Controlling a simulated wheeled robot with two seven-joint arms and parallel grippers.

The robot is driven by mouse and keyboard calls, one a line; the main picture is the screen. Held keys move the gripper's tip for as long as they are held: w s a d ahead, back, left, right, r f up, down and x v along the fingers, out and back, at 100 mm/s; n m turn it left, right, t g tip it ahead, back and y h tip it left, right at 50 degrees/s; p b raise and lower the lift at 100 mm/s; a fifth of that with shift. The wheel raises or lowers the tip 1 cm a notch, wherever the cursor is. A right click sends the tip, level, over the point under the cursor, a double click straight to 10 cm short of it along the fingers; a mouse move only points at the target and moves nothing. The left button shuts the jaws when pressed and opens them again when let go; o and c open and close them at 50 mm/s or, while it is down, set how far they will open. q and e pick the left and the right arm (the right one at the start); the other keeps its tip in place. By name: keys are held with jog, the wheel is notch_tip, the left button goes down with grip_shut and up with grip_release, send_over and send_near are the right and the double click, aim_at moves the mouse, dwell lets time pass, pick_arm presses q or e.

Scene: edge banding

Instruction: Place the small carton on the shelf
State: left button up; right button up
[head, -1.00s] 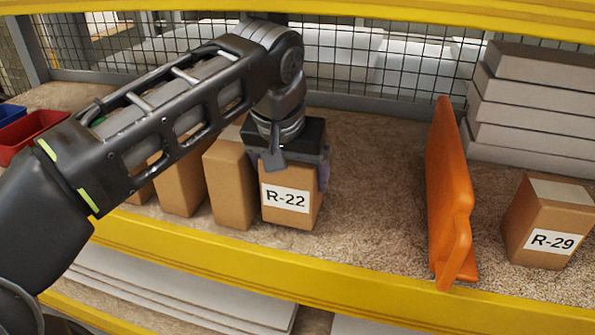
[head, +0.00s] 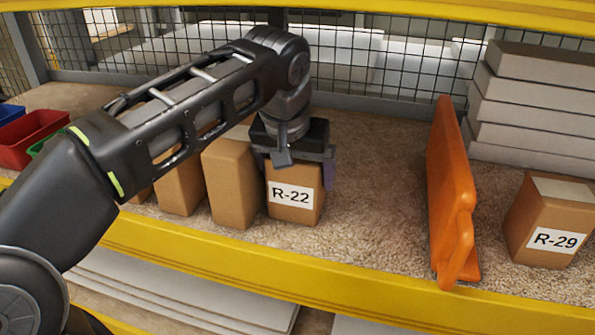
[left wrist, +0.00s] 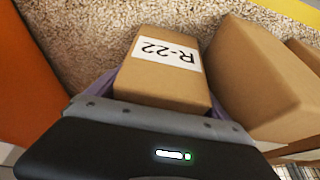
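The small carton (head: 296,186), a brown box with a white R-22 label, stands upright on the speckled shelf board (head: 375,165), right of a row of brown cartons. My left gripper (head: 295,172) is above it, with its purple fingers on either side. The right finger stands a little off the carton's side, and the fingers look open. In the left wrist view, the carton (left wrist: 165,85) lies between the fingers, with its label upside down. My right gripper is not in view.
A neighbouring brown carton (head: 230,185) stands close on the left. An orange divider (head: 450,195) stands to the right, with bare board between it and the carton. Beyond it is the R-29 carton (head: 550,220). A yellow beam (head: 300,265) edges the front.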

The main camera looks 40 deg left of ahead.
pick_arm(q)
jog(key=shift+s+r+p, duration=0.1)
jog(key=shift+r+p, duration=0.3)
jog(key=shift+r, duration=0.2)
jog(key=s+d+p, duration=0.2)
jog(key=s+d, duration=0.2)
jog(key=s, duration=0.7)
jog(key=shift+s, duration=0.3)
jog(key=shift+r, duration=0.1)
